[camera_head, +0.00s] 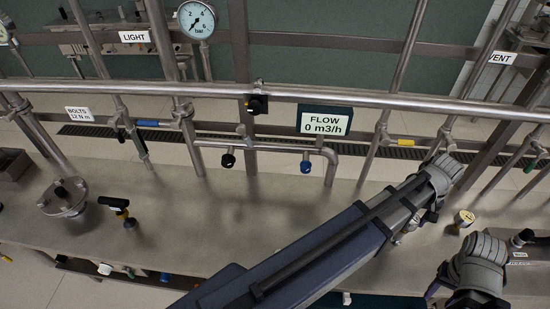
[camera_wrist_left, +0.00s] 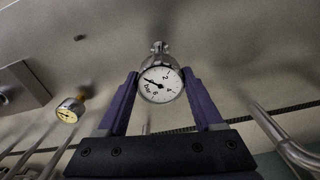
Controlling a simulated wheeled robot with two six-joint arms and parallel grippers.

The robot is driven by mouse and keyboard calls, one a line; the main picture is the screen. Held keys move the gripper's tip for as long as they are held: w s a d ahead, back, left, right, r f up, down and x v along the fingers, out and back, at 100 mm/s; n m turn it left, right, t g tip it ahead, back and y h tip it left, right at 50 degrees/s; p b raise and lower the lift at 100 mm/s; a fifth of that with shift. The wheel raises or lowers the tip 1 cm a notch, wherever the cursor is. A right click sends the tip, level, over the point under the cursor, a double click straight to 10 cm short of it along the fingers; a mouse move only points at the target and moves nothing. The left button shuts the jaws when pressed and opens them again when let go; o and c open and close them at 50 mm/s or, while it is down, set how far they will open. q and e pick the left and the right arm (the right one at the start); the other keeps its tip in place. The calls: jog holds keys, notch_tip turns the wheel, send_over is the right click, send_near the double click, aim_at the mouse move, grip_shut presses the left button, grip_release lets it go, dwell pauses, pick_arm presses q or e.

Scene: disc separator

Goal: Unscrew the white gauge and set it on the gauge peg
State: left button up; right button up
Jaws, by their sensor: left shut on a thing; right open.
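A small white-faced gauge (camera_wrist_left: 160,86) marked "bar" shows in the left wrist view, with a metal fitting above it. The purple fingers of my left gripper (camera_wrist_left: 160,79) are shut on it, one on each side. I cannot tell whether its thread is still engaged. My right gripper (camera_head: 467,297) is open at the bottom right, partly cut off by the frame edge. I cannot make out the gauge peg for sure.
A yellowish gauge (camera_head: 465,217) stands on the bench right of my left wrist; it also shows in the left wrist view (camera_wrist_left: 69,112). Another bar gauge (camera_head: 197,19) is on the rear pipework. Pipes and a flow display (camera_head: 325,121) line the back. The bench middle is clear.

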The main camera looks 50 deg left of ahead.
pick_arm(q)
jog(key=shift+n, duration=1.4)
jog(key=n, duration=0.2)
jog(key=shift+n, duration=0.6)
jog(key=shift+c, duration=0.7)
jog(key=n, duration=0.3)
jog(key=shift+w+r+n, duration=0.1)
jog(key=shift+n, duration=1.6)
